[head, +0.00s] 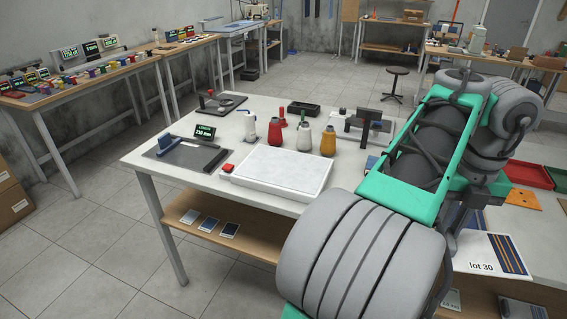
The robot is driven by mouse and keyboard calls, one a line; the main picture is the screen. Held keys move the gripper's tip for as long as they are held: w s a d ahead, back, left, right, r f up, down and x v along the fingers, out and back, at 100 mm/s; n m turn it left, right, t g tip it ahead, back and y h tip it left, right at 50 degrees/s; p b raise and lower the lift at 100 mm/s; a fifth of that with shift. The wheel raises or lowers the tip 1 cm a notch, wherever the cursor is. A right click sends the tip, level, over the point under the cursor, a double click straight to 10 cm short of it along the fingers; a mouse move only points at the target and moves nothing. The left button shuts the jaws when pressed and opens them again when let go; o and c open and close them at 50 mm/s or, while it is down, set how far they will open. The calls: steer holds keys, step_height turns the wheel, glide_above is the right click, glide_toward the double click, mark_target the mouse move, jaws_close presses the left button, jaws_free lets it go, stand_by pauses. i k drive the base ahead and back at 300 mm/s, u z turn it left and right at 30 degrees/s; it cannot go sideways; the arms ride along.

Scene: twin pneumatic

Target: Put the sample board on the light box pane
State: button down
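The light box is a white box with a pale pane (285,164) on top and a red button (228,168) at its left corner. It lies near the front edge of the white table, and its pane is bare. A white board marked "lot 30" (478,262), with dark blue and orange stripes, is at the right, partly hidden by my green and grey arm. It looks like the sample board. I cannot tell whether it is held or lying on the table. My gripper's fingers do not show; my arm covers that part.
Red, white and yellow thread cones (328,141) stand behind the light box. A metal fixture (363,127) stands behind, to the right. Red and green bins (528,176) and an orange plate (524,200) are at the far right.

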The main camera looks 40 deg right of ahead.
mark_target(271, 164)
steer(key=u, duration=0.05)
steer(key=i, duration=1.7)
